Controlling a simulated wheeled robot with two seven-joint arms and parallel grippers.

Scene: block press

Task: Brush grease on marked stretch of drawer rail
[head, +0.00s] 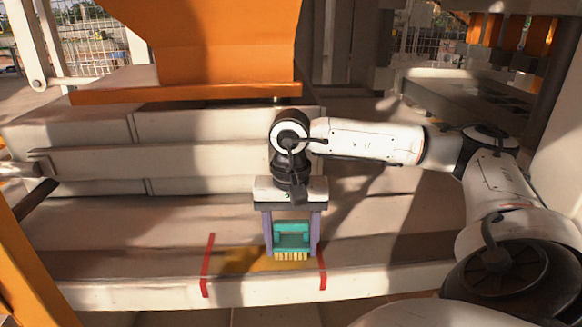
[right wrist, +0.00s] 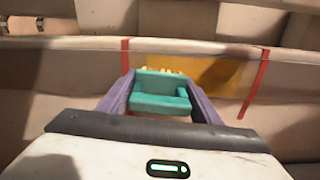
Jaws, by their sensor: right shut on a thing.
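My right gripper (head: 291,248) is shut on a teal brush (head: 291,228) with pale yellow bristles pointing down. The brush also shows between the purple fingers in the right wrist view (right wrist: 160,92). The drawer rail (head: 385,283) is a long pale ledge across the front. Two red marks, a left one (head: 207,265) and a right one (head: 322,270), bound a stretch of it. Yellow-brown grease (head: 238,262) covers part of that stretch. The bristles are at the grease near the right mark; whether they touch the rail I cannot tell. My left gripper is not in view.
An orange hopper (head: 215,45) with an orange lower edge stands above the pale machine body (head: 200,160) behind the rail. An orange post (head: 30,260) rises at the left. The rail is clear on both sides of the marks.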

